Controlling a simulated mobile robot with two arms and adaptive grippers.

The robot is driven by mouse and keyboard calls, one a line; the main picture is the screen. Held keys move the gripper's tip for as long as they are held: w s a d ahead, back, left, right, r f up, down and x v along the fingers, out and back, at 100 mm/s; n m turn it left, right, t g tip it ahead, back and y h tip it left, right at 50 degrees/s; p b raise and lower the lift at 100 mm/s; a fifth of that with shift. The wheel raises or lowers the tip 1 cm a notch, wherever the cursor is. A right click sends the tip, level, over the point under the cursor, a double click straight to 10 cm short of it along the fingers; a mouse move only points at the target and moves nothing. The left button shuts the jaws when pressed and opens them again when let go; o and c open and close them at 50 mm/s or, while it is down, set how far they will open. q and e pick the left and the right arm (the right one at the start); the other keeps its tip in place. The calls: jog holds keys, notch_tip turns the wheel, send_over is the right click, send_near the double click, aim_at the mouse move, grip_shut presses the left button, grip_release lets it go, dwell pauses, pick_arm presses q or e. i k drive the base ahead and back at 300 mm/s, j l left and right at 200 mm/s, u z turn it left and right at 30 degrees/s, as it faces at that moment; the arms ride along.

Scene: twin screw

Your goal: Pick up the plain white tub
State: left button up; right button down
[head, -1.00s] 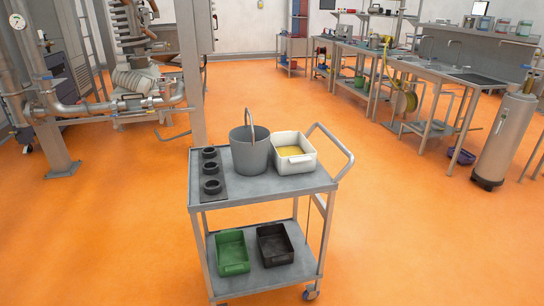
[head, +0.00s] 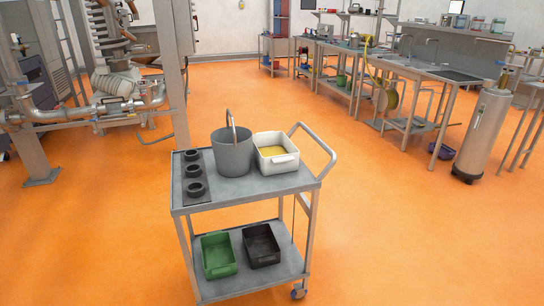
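In the head view a white tub (head: 283,164) stands on the top shelf of a grey cart (head: 231,190). It holds something yellow and sits toward the handle side. A grey bucket (head: 232,157) with a raised handle stands just left of it. On the lower shelf are a green tub (head: 218,255) and a black tub (head: 261,245). No plain, empty white tub shows. Neither of my grippers is in view.
A dark holder with three black rings (head: 194,171) lies at the cart's left end. Steel piping (head: 80,117) stands at the left. Benches (head: 420,70) and a steel cylinder (head: 484,135) stand at the right. Orange floor (head: 420,240) is clear around the cart.

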aim_at(274, 153)
jog(key=i+l+u, duration=0.25)
jog(key=u, duration=0.15)
jog(key=i+l+u, duration=0.2)
jog(key=u, duration=0.15)
jog(key=i+l, duration=0.2)
jog(key=l, duration=0.2)
jog(key=i+l+u, duration=0.15)
jog(key=l, duration=0.2)
jog(key=i+l, duration=0.15)
jog(key=l, duration=0.25)
jog(key=i+l+u, duration=0.1)
jog(key=l, duration=0.3)
jog(key=i+l+u, duration=0.1)
jog(key=l, duration=0.35)
jog(key=i+l, duration=0.25)
jog(key=l, duration=0.15)
jog(key=i+l+u, duration=0.1)
jog(key=l, duration=0.35)
